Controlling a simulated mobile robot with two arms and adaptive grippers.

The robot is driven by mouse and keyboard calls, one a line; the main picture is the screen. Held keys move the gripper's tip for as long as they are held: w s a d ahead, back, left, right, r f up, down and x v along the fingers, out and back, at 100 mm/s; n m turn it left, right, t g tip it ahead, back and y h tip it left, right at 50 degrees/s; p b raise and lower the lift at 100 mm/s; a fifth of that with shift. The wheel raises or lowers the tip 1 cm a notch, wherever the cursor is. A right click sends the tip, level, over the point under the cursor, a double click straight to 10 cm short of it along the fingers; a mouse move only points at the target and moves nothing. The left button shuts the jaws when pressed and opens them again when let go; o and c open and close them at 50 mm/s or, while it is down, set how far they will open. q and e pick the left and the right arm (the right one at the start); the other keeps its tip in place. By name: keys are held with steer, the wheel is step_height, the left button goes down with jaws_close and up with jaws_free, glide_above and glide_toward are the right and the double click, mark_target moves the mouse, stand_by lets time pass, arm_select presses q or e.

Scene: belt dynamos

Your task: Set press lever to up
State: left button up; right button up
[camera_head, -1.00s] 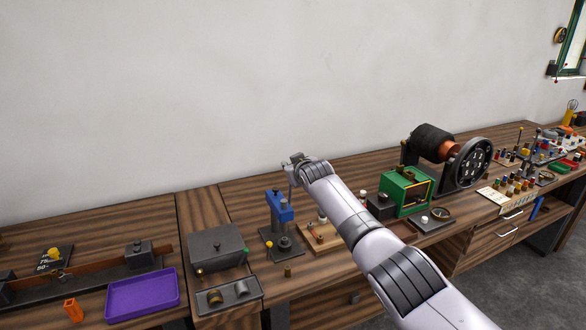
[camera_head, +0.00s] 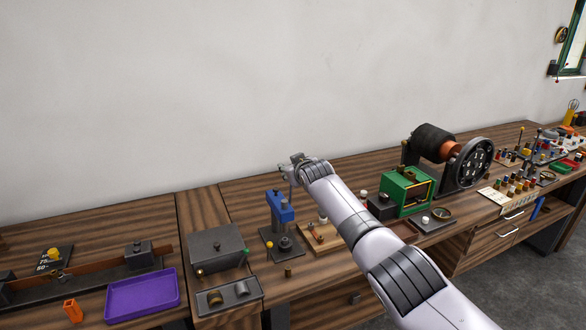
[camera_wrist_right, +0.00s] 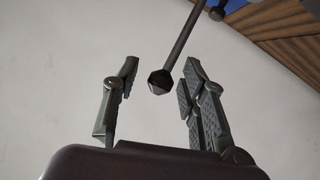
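The blue press (camera_head: 280,206) stands upright on a dark base on the bench, in the middle of the head view. Its lever, a thin dark rod ending in a dark faceted knob (camera_wrist_right: 160,82), comes down from the top in the right wrist view. My right gripper (camera_wrist_right: 158,76) is open, with its fingers on either side of the knob and visible gaps between. In the head view my right gripper (camera_head: 293,164) is above the press, and the arm partly hides the lever. My left gripper is not in view.
A dark grey box (camera_head: 216,247) and a purple tray (camera_head: 142,296) are left of the press. A wooden block with pegs (camera_head: 320,236), a green-framed device (camera_head: 408,193) and a motor with a wheel (camera_head: 466,163) are to the right. A plain wall rises behind.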

steer(key=shift+s, duration=0.1)
steer(key=v, duration=1.1)
steer(key=shift+s, duration=0.35)
steer(key=shift+d+r, duration=0.1)
